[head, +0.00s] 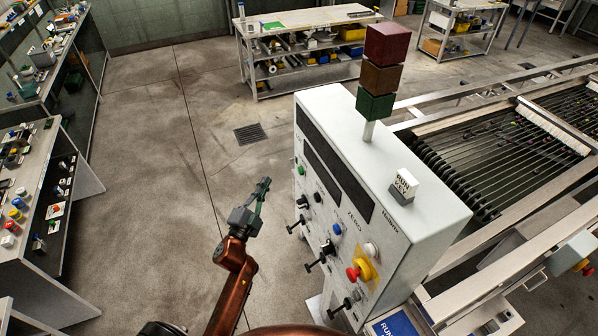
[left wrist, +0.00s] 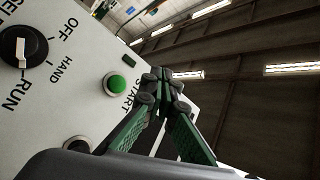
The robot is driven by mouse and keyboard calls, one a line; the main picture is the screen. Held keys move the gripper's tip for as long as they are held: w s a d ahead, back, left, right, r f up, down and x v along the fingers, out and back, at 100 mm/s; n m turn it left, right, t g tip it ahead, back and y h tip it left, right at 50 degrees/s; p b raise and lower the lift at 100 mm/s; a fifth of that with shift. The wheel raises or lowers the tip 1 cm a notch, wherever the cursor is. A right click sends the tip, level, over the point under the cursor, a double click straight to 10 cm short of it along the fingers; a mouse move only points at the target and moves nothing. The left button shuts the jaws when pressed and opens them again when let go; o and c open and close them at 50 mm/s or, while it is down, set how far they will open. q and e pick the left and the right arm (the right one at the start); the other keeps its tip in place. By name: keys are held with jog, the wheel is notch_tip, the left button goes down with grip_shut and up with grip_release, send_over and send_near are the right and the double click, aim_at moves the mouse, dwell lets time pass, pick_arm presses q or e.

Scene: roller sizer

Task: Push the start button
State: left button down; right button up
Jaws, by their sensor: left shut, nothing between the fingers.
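The start button is a round green button on the control cabinet's white front panel (head: 330,213). In the head view the green button (head: 301,170) sits near the panel's far upper end. My left gripper (head: 265,184) is shut and empty, in front of the panel and left of the button in the head view. In the left wrist view its closed fingertips (left wrist: 165,80) show right of the button, apart from it in the picture. My right gripper is not in view.
A black selector knob (left wrist: 22,46) marked OFF, HAND, RUN is near the button. The panel also has a blue button (head: 337,229), a red emergency stop (head: 353,273) and several black levers. A stack light (head: 382,76) tops the cabinet. The floor (head: 150,190) left of it is clear.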

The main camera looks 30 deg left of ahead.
aim_at(301, 171)
pick_arm(q)
jog(key=w+d+b, duration=0.2)
jog(key=w+d, duration=0.3)
jog(key=w, duration=0.1)
jog(key=shift+w+d, duration=0.35)
dwell(0.3)
dwell(0.8)
jog(key=shift+w+d, duration=0.1)
jog(key=shift+w+d, duration=0.2)
dwell(0.3)
dwell(0.4)
